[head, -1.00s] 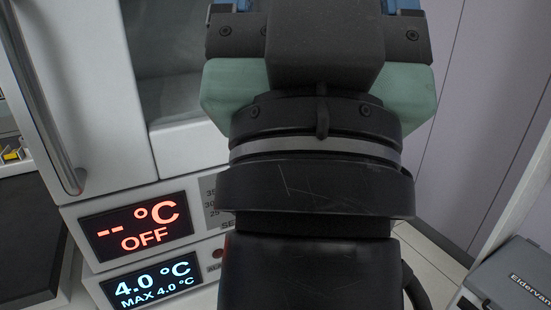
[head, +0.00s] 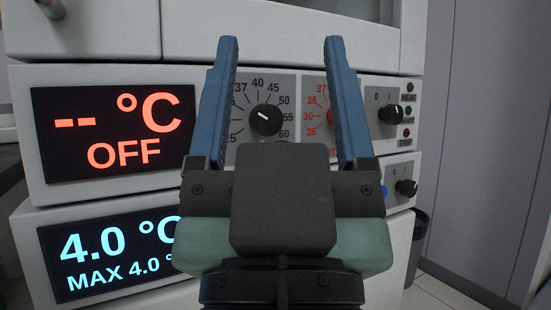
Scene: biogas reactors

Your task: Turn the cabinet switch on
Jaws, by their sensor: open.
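The cabinet's upper control panel (head: 349,86) faces me. At its right end is a black rotary switch (head: 390,114) with a 0 mark, beside small lamps labelled HEAT and TRIP. A second black rotary switch (head: 406,187) sits below it on the lower panel. The frames do not label which is the cabinet switch. The upper display (head: 113,130) reads "-- °C OFF" in red. My gripper (head: 281,44) is open and empty, its two blue fingers pointing up, left of both switches. Its right finger partly hides a red-marked dial (head: 317,98).
A black dial (head: 266,120) with a temperature scale shows between my fingers. The lower display (head: 108,256) reads 4.0 °C, MAX 4.0. A blue button (head: 384,191) is beside the lower switch. A dark bin (head: 420,244) stands at right, before a plain wall (head: 475,130).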

